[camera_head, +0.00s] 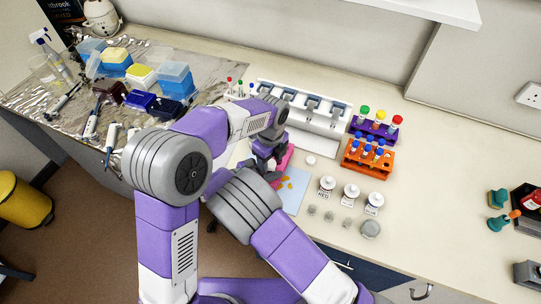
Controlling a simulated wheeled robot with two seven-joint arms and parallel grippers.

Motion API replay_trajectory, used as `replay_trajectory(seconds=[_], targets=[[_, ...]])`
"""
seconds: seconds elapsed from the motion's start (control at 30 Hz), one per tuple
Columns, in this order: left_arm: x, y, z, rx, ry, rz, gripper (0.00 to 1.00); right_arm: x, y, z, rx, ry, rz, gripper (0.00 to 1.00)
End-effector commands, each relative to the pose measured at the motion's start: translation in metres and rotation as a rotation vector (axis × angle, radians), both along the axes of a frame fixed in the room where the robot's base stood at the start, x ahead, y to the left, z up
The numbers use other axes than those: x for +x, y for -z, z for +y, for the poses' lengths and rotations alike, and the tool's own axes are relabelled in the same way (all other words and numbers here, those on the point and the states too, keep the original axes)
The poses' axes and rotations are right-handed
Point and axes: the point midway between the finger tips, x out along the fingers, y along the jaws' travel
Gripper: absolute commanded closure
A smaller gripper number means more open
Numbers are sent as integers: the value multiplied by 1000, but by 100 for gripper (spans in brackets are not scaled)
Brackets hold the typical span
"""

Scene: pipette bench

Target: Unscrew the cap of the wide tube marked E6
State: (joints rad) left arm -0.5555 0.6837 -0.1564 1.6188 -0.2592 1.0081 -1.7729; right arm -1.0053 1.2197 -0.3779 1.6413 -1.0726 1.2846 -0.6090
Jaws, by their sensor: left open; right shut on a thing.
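My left arm reaches over the bench from the left, and its dark gripper (267,153) points down at the middle of the bench. It is open, just above a pink item (284,160) at the edge of a light blue mat (296,192). My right arm comes up from the lower right. Its forearm and gripper are hidden behind my arm links, so I cannot make out the gripper or what it holds. I cannot pick out the wide tube marked E6 or read any tube mark. A small white round piece (310,160) lies right of the gripper.
A purple rack (376,131) and an orange rack (368,156) hold capped tubes. A white rack unit (318,125) stands behind my gripper. White-capped bottles (350,194) stand at the front. Boxes (172,80) crowd the left.

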Motion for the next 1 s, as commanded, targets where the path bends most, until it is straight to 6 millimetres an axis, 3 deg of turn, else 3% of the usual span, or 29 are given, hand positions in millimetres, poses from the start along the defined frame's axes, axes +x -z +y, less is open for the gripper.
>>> replay_trajectory(seconds=[0.13,0.5,0.53,0.67,1.0], targets=[[0,0,0,0,0,0,44,0,0,0,0,0,0,100],[0,0,0,1,0,1,100,0,0,0,0,0,0,100],[0,0,0,1,0,1,62,0,0,0,0,0,0,100],[0,0,0,1,0,1,43,0,0,0,0,0,0,100],[1,-10,0,-1,-1,-2,40,0,0,0,0,0,0,100]])
